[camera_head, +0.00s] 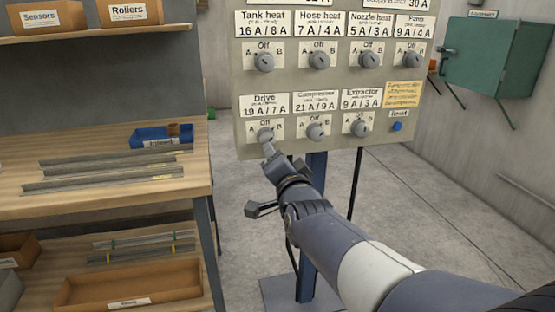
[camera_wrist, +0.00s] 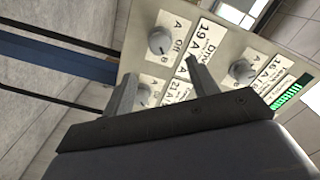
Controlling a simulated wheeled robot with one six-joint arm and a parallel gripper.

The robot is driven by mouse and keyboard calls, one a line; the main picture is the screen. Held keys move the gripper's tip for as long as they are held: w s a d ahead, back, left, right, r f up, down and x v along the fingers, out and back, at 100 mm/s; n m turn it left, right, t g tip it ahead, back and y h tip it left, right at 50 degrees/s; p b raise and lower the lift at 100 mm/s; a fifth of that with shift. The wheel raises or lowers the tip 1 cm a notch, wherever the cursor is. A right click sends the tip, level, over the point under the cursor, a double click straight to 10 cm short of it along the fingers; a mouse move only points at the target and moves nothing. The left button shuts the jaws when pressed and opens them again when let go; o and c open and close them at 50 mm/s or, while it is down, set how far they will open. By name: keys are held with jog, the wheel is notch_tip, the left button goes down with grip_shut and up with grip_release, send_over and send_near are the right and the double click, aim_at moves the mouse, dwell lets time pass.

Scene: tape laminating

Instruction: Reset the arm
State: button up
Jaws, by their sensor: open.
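My gripper (camera_head: 269,151) is in front of the grey control panel (camera_head: 240,75), just below the Drive knob (camera_head: 265,135) in the head view. From there I cannot tell whether it touches the knob. In the wrist view my gripper (camera_wrist: 160,70) has its two fingers apart, with nothing clearly held between them. One round knob (camera_wrist: 143,97) shows between the fingers, partly hidden by the left one. Another knob (camera_wrist: 160,40) sits beyond the fingertips, and a third knob (camera_wrist: 243,70) is to the right.
A workbench (camera_head: 110,190) with metal strips and a blue bin (camera_head: 160,136) stands at the left. A shelf (camera_head: 95,32) with boxes is above it. A green cabinet (camera_head: 488,55) is on the right wall. The floor (camera_head: 420,190) between panel and right wall looks clear.

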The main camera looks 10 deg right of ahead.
jog(key=w, duration=1.1)
jog(key=shift+s+d, duration=0.1)
jog(key=shift+s, duration=0.05)
dwell(0.3)
jog(key=shift+w, duration=0.3)
jog(key=shift+s+r+n+p, duration=0.25)
jog(key=shift+n+p, duration=0.65)
jog(key=shift+p, duration=0.1)
jog(key=n+p, duration=0.3)
jog(key=p, duration=0.1)
jog(key=shift+n, duration=0.4)
jog(key=n+p, duration=0.3)
jog(key=p, duration=0.1)
jog(key=shift+f+n, duration=0.1)
jog(key=shift+n, duration=0.2)
jog(key=b, duration=0.1)
send_near(268, 140)
jog(key=shift+s+f, duration=0.3)
jog(key=shift+s, duration=0.3)
